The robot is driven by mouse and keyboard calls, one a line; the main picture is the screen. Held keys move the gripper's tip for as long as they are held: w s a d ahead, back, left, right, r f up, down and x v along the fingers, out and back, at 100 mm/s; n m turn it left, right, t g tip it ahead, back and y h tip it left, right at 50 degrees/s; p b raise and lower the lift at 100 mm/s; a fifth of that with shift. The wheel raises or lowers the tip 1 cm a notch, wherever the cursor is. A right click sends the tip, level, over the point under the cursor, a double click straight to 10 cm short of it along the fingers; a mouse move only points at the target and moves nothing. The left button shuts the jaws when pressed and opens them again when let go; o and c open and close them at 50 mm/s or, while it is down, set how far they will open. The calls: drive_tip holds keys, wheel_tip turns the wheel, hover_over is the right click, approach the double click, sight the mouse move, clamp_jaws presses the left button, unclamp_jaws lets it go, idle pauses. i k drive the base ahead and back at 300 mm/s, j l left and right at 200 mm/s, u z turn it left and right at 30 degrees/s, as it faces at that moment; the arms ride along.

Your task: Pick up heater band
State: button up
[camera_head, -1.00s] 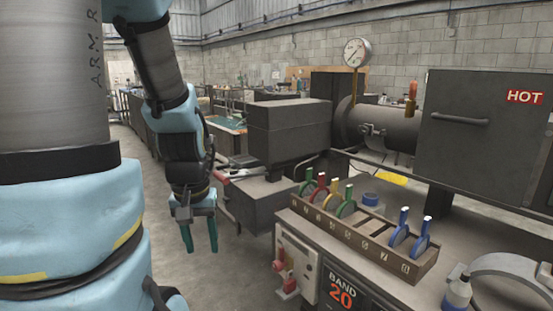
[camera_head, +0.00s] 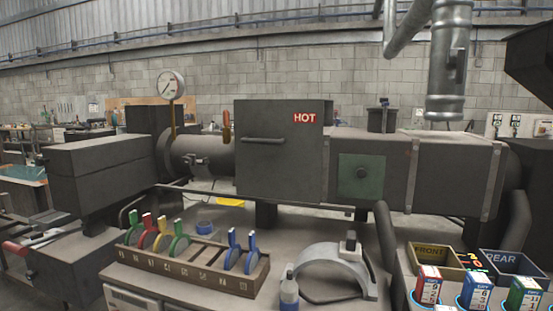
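The likely heater band is a grey metal half-ring (camera_head: 333,266) with a dark and light clamp block (camera_head: 350,242) on top. It stands arched on the bench, right of the slotted wooden rack and below the machine barrel. A small bottle (camera_head: 289,290) stands just left of its left foot and partly overlaps it. My gripper is not in view now, so its present state is hidden.
The wooden rack (camera_head: 190,272) holds several coloured-handled tools. The dark machine guard marked HOT (camera_head: 282,150) stands behind. Bins labelled FRONT (camera_head: 434,258) and REAR (camera_head: 508,264) and several labelled boxes sit at the right.

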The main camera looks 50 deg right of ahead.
sight(347, 255)
drive_tip(key=z, duration=0.8)
drive_tip(key=k, duration=0.05)
